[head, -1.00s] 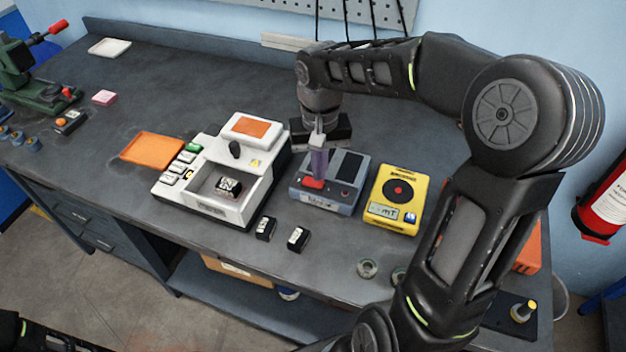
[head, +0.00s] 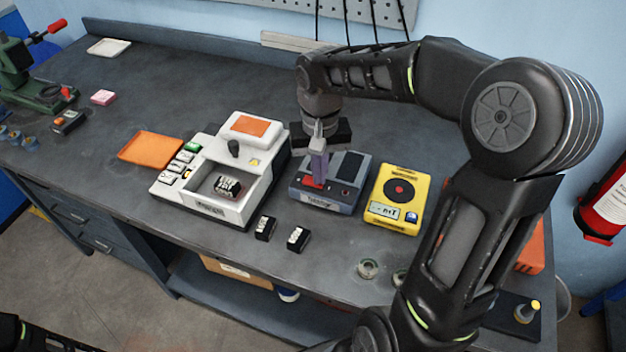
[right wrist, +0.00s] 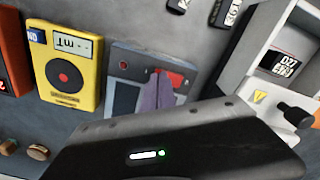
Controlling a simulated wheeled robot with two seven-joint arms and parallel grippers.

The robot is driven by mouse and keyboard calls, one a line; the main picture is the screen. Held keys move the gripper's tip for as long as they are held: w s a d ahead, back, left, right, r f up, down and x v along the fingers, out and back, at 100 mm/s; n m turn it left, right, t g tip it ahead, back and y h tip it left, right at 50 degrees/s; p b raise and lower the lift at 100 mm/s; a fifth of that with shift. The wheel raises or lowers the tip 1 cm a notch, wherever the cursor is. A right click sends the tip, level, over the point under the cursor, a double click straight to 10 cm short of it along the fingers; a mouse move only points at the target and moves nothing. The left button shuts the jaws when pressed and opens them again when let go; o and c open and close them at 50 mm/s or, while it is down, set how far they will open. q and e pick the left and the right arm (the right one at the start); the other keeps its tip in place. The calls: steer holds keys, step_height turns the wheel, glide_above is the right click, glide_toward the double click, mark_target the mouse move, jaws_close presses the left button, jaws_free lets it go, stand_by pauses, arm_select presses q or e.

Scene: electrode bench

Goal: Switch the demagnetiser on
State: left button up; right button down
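The demagnetiser appears to be the blue-grey box (head: 348,194) in the middle of the bench, with a dark panel on top and a red switch (head: 309,182) near its front left. In the right wrist view the box (right wrist: 124,66) shows the red switch (right wrist: 176,79) beside the fingertips. My right gripper (head: 318,181) points down with its purple-grey fingers together, empty, at the switch. It also shows in the right wrist view (right wrist: 158,78). The fingers partly cover the switch, so contact and switch position cannot be told.
A yellow meter (head: 383,216) stands close to the right of the box. A white machine (head: 258,200) with a tray stands close to the left. Two small black blocks (head: 266,228) (head: 298,239) lie in front. An orange mat (head: 150,149) lies farther left.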

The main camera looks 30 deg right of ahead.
steer(key=shift+f, duration=0.15)
steer(key=shift+r+p, duration=0.4)
steer(key=shift+r, duration=0.15)
steer(key=shift+r+p, duration=2.15)
steer(key=shift+r, duration=0.8)
